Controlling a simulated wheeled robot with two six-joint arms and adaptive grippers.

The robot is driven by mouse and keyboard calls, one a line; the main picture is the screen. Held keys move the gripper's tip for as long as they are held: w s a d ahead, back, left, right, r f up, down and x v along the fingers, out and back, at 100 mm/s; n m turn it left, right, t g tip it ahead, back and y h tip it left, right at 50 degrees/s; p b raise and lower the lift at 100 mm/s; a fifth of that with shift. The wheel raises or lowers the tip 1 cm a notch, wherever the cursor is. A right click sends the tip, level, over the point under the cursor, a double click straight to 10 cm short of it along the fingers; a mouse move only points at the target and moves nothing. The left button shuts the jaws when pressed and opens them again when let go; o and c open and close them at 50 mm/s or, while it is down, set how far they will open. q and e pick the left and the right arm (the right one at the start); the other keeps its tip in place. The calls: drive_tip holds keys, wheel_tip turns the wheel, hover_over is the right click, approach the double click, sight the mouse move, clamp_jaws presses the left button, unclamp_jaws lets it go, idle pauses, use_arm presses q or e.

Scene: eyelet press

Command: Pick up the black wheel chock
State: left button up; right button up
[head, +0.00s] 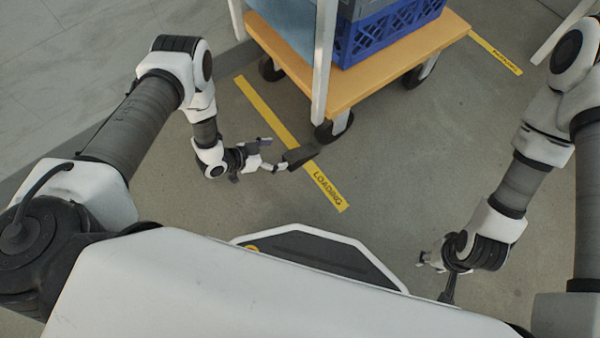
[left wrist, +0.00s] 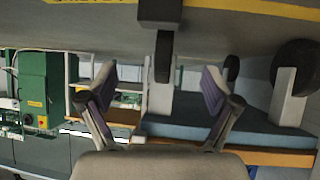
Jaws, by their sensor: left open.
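The black wheel chock (head: 300,156) lies on the floor by the cart's near caster wheel (head: 333,127), at the yellow floor stripe. In the left wrist view, which is upside down, a dark block that looks like the chock (left wrist: 160,11) is at the top centre, next to the caster wheel (left wrist: 163,56). My left gripper (head: 274,156) is open and empty, just left of the chock. Its spread fingers frame the wheel in the left wrist view (left wrist: 158,85). My right gripper (head: 437,277) is low at the right, away from the chock; its finger opening is unclear.
The cart (head: 393,67) has an orange deck, pale posts and a blue crate (head: 388,32). A yellow stripe reading LOADING (head: 268,110) runs across the floor. Green machinery (left wrist: 33,85) stands beyond in the left wrist view. Floor right of the chock is clear.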

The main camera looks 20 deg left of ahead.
sight(289, 156)
use_arm(q)
drive_tip(key=shift+m+h, duration=0.5)
drive_tip(key=shift+m, duration=0.2)
drive_tip(key=f, duration=0.1)
drive_tip(key=f+b, duration=0.1)
drive_tip(key=f, duration=0.1)
drive_tip(key=f+b, duration=0.1)
drive_tip(key=f, duration=0.1)
drive_tip(key=shift+w, duration=0.35)
drive_tip(key=b+x, duration=0.5)
drive_tip(key=x, duration=0.2)
drive_tip(key=shift+d+r, duration=0.15)
drive_tip(key=shift+w+d, duration=0.2)
drive_tip(key=shift+w, duration=0.05)
drive_tip(key=shift+r, duration=0.15)
drive_tip(key=c, duration=1.5)
use_arm(e)
wheel_tip(289, 156, down, 9)
drive_tip(key=shift+w+f, duration=0.15)
drive_tip(key=shift+w, duration=0.05)
